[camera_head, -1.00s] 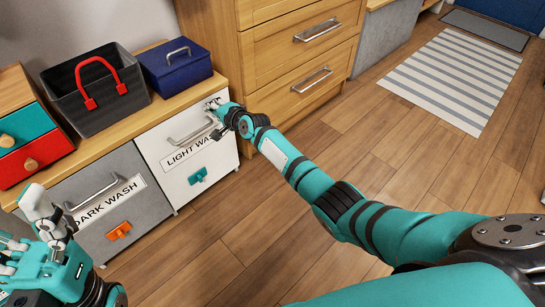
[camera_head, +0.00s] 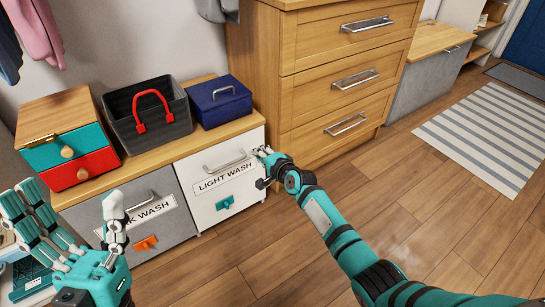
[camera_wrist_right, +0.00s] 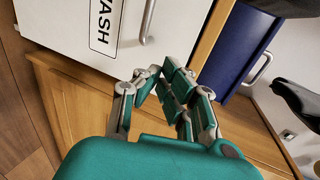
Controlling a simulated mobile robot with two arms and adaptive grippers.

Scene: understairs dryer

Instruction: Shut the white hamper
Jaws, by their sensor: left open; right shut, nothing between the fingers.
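The white hamper (camera_head: 217,190) is the front labelled LIGHT WASH, with a metal bar handle and a teal tag. It sits under the wooden top and looks roughly flush with the grey front beside it. Its face also shows in the right wrist view (camera_wrist_right: 75,30). My right gripper (camera_head: 263,153) is shut and empty at the hamper's upper right corner; whether it touches cannot be told. In the right wrist view its fingers (camera_wrist_right: 157,74) are just off the hamper's edge. My left gripper (camera_head: 72,212) is open and empty at the lower left, in front of the grey hamper.
The grey DARK WASH hamper (camera_head: 160,222) with an orange tag adjoins on the left. On top stand a small drawer box (camera_head: 62,115), a dark basket (camera_head: 155,128) and a blue box (camera_head: 218,106). A wooden chest (camera_head: 350,55) stands right. The floor in front is clear.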

